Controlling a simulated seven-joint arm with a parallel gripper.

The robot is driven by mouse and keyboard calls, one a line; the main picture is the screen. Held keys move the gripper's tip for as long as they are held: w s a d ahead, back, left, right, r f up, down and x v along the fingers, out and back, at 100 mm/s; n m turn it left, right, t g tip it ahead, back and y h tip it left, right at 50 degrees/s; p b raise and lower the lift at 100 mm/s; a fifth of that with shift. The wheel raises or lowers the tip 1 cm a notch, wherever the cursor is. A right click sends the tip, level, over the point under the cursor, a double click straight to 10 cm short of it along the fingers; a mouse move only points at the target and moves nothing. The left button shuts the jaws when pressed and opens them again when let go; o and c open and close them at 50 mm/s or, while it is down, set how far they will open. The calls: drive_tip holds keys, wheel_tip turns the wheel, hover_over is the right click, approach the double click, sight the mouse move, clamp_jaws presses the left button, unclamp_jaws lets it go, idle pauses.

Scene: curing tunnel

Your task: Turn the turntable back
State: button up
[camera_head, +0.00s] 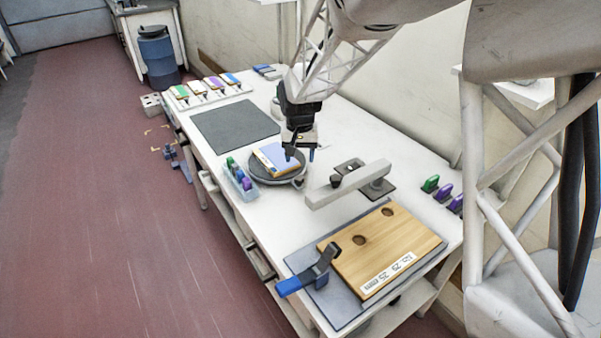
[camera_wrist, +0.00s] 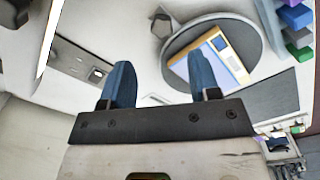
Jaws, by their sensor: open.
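The turntable (camera_head: 281,181) is a round dark grey disc on the white bench. A flat panel (camera_head: 268,160) with a pale blue face and yellow-tan edges lies on it. In the wrist view the turntable (camera_wrist: 243,32) and panel (camera_wrist: 231,57) are at upper right. A grey pointed tab (camera_wrist: 161,27) with a dark knob shows at the disc's rim. My gripper (camera_head: 300,154) is at the turntable's back right edge, apparently above it. In the wrist view my gripper (camera_wrist: 161,84) has its blue fingers apart with nothing between them; the right finger covers part of the panel.
A bin of coloured pieces (camera_head: 240,181) stands close left of the turntable. A grey bar fixture (camera_head: 348,184) is close to its right. A wooden board (camera_head: 380,247) with a blue-handled clamp (camera_head: 308,274) is at the front. A dark mat (camera_head: 236,126) lies behind.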

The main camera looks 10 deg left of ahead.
sight(299, 177)
drive_tip(key=shift+a, duration=0.15)
drive_tip(key=shift+f, duration=0.15)
drive_tip(key=shift+f, duration=3.8)
clamp_jaws()
